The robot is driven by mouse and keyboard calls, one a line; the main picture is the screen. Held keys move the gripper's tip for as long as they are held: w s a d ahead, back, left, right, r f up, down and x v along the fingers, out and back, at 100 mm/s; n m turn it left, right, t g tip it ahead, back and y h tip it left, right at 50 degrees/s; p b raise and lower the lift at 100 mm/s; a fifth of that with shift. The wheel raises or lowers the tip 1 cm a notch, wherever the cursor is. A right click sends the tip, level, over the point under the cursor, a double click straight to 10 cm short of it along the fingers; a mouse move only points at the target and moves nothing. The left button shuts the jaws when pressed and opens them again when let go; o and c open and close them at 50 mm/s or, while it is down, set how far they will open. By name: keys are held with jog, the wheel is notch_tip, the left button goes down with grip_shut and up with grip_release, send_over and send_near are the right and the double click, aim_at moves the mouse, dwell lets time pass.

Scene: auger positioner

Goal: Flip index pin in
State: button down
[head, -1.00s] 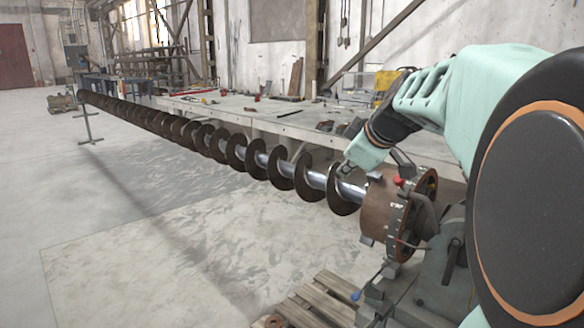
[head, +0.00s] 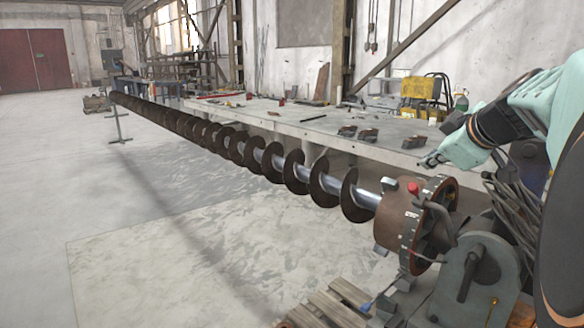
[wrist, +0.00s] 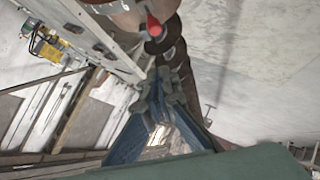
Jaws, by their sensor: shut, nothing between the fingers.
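A red knob (head: 413,188), which looks like the index pin's handle, sits on the top of the brown drum of the positioner (head: 392,229). The red knob also shows in the wrist view (wrist: 153,27), near the top centre. I cannot tell from its look whether the pin is in or out. A toothed ring (head: 411,228) circles the drum. My gripper (head: 430,162) is shut and empty. In the head view it appears above and slightly right of the knob, apart from it. In the wrist view its fingertips (wrist: 165,85) appear below the knob.
A long auger (head: 270,160) runs from the drum to the far left. A grey workbench (head: 300,122) with tools and a yellow machine (head: 420,92) stands behind. A blue-tipped lever (head: 366,307) and a wooden pallet (head: 335,305) are low in front. The floor at left is clear.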

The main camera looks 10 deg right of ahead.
jog(key=p, duration=0.1)
send_over(417, 187)
jog(key=s+a, duration=0.3)
jog(key=a, duration=0.1)
notch_tip(417, 187, down, 5)
jog(key=f, duration=0.1)
jog(key=w+d+f, duration=0.1)
jog(key=d+f, duration=0.1)
jog(key=shift+w+d+f, duration=0.1)
jog(key=shift+w+f, duration=0.2)
jog(key=shift+f, duration=0.1)
jog(key=b, duration=0.1)
jog(key=f+b, duration=0.1)
jog(key=shift+w+d+f+b, duration=0.2)
jog(key=shift+d+f+b, duration=0.1)
jog(key=shift+d, duration=0.1)
jog(key=shift+w+d+f+b, duration=0.3)
jog(key=shift+d+b, duration=0.15)
jog(key=shift+b, duration=0.35)
jog(key=shift+r, duration=0.1)
